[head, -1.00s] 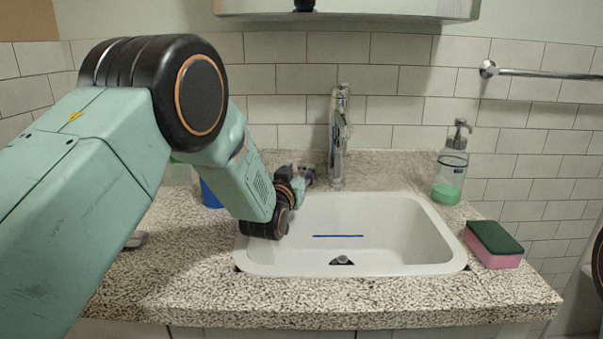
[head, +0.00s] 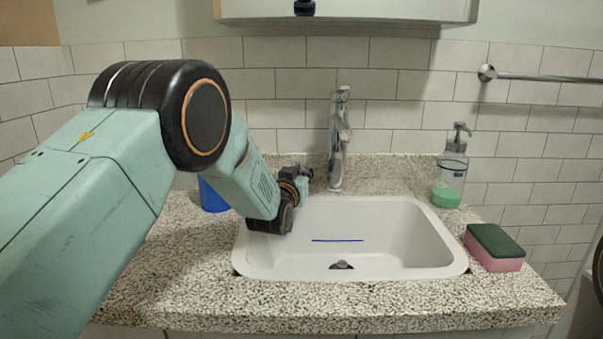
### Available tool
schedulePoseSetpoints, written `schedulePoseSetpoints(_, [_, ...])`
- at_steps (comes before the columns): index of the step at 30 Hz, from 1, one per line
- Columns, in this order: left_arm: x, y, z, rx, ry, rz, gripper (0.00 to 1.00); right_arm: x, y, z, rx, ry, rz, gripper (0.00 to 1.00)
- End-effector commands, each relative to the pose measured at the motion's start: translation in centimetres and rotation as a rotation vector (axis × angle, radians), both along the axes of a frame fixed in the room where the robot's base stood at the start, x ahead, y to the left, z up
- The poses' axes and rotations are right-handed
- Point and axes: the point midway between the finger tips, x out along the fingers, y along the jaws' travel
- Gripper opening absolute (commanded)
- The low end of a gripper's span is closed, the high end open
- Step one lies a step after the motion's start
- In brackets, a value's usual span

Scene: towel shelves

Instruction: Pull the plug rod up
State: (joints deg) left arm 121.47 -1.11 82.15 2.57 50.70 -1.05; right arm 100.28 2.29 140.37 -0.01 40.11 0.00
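The chrome faucet (head: 340,140) stands upright behind the white sink (head: 440,258). A small dark drain piece (head: 341,265) sits at the bottom of the sink. I cannot make out a separate plug rod; the area just left of the faucet base is partly covered by my gripper. My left gripper (head: 308,173) is at the back left rim of the sink, just left of the faucet's lower part. It is small and seen from behind, so its fingers' opening and anything between them cannot be told. My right gripper is not in view.
A soap dispenser (head: 450,170) with green liquid stands right of the faucet. A green and pink sponge (head: 494,248) lies on the right counter. A blue object (head: 212,196) is partly hidden behind my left arm. A towel bar (head: 540,78) is on the right wall.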

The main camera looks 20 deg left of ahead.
Motion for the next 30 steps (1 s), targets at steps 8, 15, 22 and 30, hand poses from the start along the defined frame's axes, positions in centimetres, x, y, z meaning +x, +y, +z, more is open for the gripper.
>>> schedulePoseSetpoints(8, [0.0, 0.0, 0.0, 0.000, 0.000, 0.000, 0.00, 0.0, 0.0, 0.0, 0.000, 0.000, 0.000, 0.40])
schedulePoseSetpoints(15, [0.0, 0.0, 0.0, 0.000, 0.000, 0.000, 0.00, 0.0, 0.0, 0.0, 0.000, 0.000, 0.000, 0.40])
schedulePoseSetpoints(22, [0.0, 0.0, 0.2, 0.000, 0.000, 0.000, 0.00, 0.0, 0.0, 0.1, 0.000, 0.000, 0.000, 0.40])
schedulePoseSetpoints(30, [0.0, 0.0, 2.2, 0.000, 0.001, 0.000, 0.00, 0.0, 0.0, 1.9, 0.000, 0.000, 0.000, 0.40])
